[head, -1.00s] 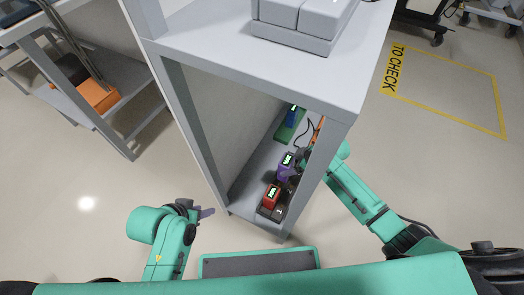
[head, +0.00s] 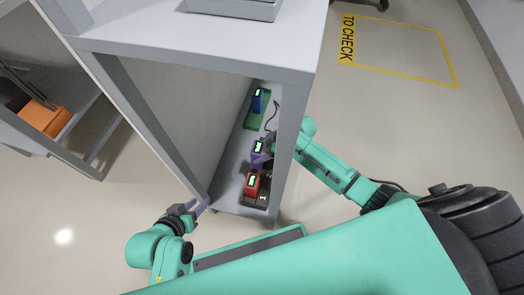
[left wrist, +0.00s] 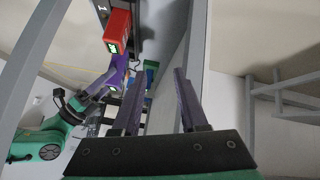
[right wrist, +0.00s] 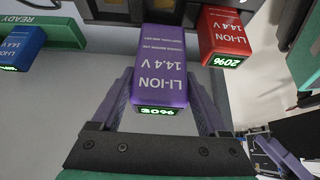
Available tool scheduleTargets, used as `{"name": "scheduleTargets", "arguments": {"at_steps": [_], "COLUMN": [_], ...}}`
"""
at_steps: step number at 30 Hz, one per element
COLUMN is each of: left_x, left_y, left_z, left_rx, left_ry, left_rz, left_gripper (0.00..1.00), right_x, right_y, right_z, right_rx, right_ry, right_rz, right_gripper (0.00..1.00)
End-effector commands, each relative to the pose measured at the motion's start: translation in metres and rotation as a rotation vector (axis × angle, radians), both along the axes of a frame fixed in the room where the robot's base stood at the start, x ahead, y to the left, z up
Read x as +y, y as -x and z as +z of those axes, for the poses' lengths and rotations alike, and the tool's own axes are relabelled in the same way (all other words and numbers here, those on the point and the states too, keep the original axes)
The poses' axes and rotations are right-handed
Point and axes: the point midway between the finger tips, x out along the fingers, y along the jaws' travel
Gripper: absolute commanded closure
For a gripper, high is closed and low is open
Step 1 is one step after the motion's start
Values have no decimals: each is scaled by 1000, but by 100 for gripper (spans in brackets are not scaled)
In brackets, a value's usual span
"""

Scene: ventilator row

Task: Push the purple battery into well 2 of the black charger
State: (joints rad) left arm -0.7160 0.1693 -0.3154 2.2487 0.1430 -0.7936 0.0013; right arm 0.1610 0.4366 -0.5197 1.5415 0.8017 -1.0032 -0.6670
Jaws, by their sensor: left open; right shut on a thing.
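The purple battery (head: 258,158) is on the lower shelf, and my right gripper (head: 269,148) is shut on it. In the right wrist view the purple battery (right wrist: 162,70) lies between both fingers, its lit display towards me. Its far end meets the edge of the black charger (right wrist: 108,12); I cannot tell how far it is in a well. The black charger (head: 263,199) also holds the red battery (head: 252,184), beside the purple one. My left gripper (head: 195,207) is open and empty, outside the shelf near its front corner post.
A blue battery (head: 257,100) stands on a green tray (head: 251,121) farther back on the shelf (head: 228,190). A dark cable lies near it. Posts and the upper shelf (head: 200,40) frame the opening. An orange box (head: 45,116) sits on another rack at left.

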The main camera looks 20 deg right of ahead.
Motion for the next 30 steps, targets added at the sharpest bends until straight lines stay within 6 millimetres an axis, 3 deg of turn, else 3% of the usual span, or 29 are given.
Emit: {"name": "scheduleTargets", "arguments": {"at_steps": [21,28,30], "left_x": [-42,-44,-44], "left_y": [-1,-1,-1], "left_z": [-24,-38,-33], "left_rx": [-263,-296,-296], "left_ry": [218,244,243], "left_rz": [47,62,61], "left_gripper": [57,57,57], "right_x": [0,0,0], "right_y": [-1,-1,-1], "right_z": [-29,-42,-38], "right_rx": [-3,-3,-3], "right_ry": [-1,-1,-1], "right_rz": [0,0,0], "right_gripper": [100,100,100]}}
